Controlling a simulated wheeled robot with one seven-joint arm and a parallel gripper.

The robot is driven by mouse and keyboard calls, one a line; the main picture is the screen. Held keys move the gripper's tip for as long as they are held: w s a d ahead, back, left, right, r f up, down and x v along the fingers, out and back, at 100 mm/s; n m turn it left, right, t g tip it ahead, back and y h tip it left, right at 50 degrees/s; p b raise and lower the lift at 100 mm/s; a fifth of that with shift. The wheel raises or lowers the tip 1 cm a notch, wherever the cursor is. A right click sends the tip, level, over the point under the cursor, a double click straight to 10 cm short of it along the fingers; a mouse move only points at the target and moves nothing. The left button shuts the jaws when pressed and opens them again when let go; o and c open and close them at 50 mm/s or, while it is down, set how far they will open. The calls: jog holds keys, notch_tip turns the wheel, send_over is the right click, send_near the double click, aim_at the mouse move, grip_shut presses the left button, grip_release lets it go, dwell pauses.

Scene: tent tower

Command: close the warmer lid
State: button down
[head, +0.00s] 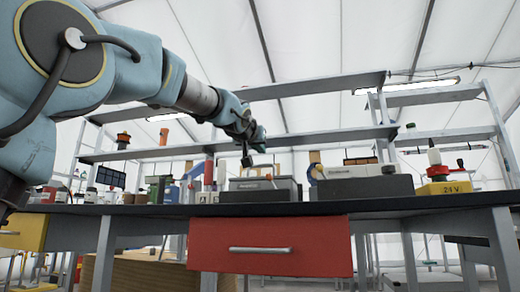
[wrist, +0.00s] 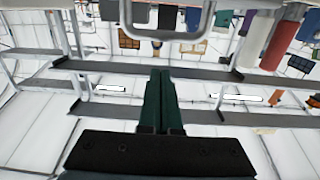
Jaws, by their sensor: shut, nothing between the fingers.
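A low grey box (head: 258,195) with a label on its upper front stands on the dark bench, just below my gripper. A second low dark box (head: 365,188) stands to its right. I cannot tell for sure which one is the warmer, nor how its lid stands. My gripper (head: 247,162) hangs above the back of the first box in the head view. In the wrist view its dark green fingers (wrist: 160,72) are together with nothing between them. A grey metal bar handle (wrist: 168,34) crosses just beyond the fingertips, seemingly apart from them.
The bench (head: 160,209) has a red drawer (head: 270,245) in front. Red and white cylinders (head: 209,175) stand left of the first box, and a yellow block (head: 444,188) stands at the right. Long shelves (head: 240,145) run behind. The bench front edge looks clear.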

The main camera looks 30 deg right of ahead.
jog(key=s+a+f+b, duration=0.2)
jog(key=s+a+f, duration=0.2)
jog(key=s+a, duration=0.2)
jog(key=shift+f, duration=0.2)
jog(key=shift+s, duration=0.1)
